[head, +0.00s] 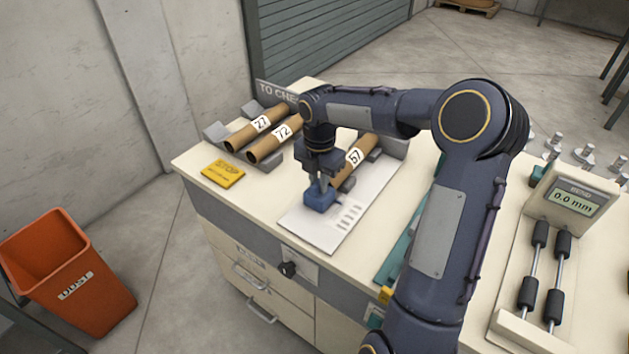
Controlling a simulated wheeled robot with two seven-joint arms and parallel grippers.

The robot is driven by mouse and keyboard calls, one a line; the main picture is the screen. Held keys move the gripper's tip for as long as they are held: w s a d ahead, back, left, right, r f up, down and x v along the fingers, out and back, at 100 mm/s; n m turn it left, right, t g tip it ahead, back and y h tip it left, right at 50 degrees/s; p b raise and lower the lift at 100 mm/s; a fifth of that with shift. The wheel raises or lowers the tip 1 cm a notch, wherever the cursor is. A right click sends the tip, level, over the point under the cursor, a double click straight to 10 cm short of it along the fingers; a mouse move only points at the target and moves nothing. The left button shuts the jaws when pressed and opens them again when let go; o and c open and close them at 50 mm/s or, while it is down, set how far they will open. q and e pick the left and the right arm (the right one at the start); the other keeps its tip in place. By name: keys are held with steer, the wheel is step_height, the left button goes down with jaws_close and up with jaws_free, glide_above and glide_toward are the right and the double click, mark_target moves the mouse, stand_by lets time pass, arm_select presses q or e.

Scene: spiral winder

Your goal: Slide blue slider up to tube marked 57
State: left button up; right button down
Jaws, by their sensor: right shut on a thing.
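The blue slider (320,199) sits on a pale flat plate (308,229) on the workbench. My right gripper (319,183) points down and is shut on the top of the slider. The brown tube marked 57 (359,156) lies just behind and to the right of the slider, at the far part of the plate. The gripper hides part of the tube's near end, so I cannot tell whether slider and tube touch. My left gripper is not in view.
Tubes marked 27 (261,124) and 72 (282,133) lie in grey holders at the back left, by a yellow card (222,173). A gauge reading 0.0 mm (573,198) stands at the right. An orange bin (66,272) stands on the floor at the left.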

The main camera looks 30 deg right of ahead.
steer(key=c, duration=1.4)
jaws_free()
steer(key=shift+d, duration=0.2)
steer(key=shift+o, duration=0.2)
steer(key=shift+r, duration=0.1)
step_height(320, 180, up, 8)
steer(key=shift+f, duration=0.15)
steer(key=shift+a, duration=0.1)
steer(key=s+a+r+m+t, duration=0.1)
steer(key=s+a+r+m, duration=0.15)
steer(key=s+m, duration=0.4)
steer(key=s+a+r+m+t, duration=0.1)
steer(key=s+a+m, duration=0.35)
steer(key=s, duration=0.25)
steer(key=s+a+f+m+t+y, duration=0.1)
steer(key=s+a+f+m+y, duration=0.1)
steer(key=s+m, duration=0.3)
steer(key=s+a+f+m+t+y, duration=0.1)
steer(key=s+a+f+m+t, duration=0.1)
steer(key=s+m, duration=0.4)
steer(key=shift+a+f+m+t+y, duration=0.35)
steer(key=shift+a+f+m, duration=0.3)
steer(key=shift+m, duration=0.55)
